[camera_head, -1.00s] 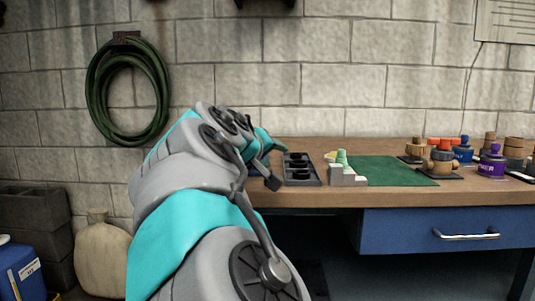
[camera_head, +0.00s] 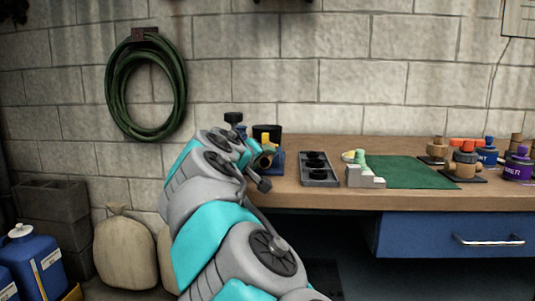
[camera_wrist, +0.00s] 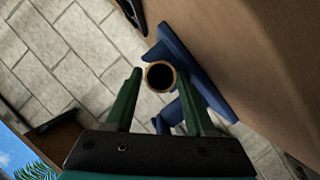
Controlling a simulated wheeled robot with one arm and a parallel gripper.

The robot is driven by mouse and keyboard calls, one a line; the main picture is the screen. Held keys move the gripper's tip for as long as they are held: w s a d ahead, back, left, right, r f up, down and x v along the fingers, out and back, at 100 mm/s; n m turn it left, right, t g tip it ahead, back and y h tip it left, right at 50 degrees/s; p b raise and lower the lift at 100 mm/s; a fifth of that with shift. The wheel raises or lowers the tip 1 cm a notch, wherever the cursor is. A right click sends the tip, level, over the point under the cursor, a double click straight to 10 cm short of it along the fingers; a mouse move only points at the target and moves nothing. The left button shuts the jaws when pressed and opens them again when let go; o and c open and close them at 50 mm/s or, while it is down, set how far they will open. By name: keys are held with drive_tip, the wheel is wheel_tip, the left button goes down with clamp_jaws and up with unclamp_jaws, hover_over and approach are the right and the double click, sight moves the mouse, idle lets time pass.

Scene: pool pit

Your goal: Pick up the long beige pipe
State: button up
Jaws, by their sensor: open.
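In the wrist view, the open end of a beige pipe (camera_wrist: 147,77) shows as a round beige rim with a dark hole. A blue holder (camera_wrist: 190,62) is beside and behind it. My gripper (camera_wrist: 160,82) is open, with one green finger on each side of the pipe's rim. I cannot tell whether either finger touches it. The pipe's length is hidden because I look along it. In the head view, the blue holder (camera_head: 278,162) is at the left end of the bench, partly behind my arm.
The wooden bench (camera_head: 300,195) holds a black tray (camera_head: 319,178), a grey stepped block (camera_head: 366,180), a green mat (camera_head: 415,172) and several pipe fittings at right. A black container (camera_head: 268,130) stands near my gripper. A blue drawer (camera_head: 450,235) is below. Blue jugs (camera_head: 38,262) stand at left.

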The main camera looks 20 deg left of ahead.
drive_tip(key=shift+w, duration=0.1)
drive_tip(key=shift+c, duration=0.2)
clamp_jaws()
drive_tip(key=shift+r, duration=0.1)
idle(0.4)
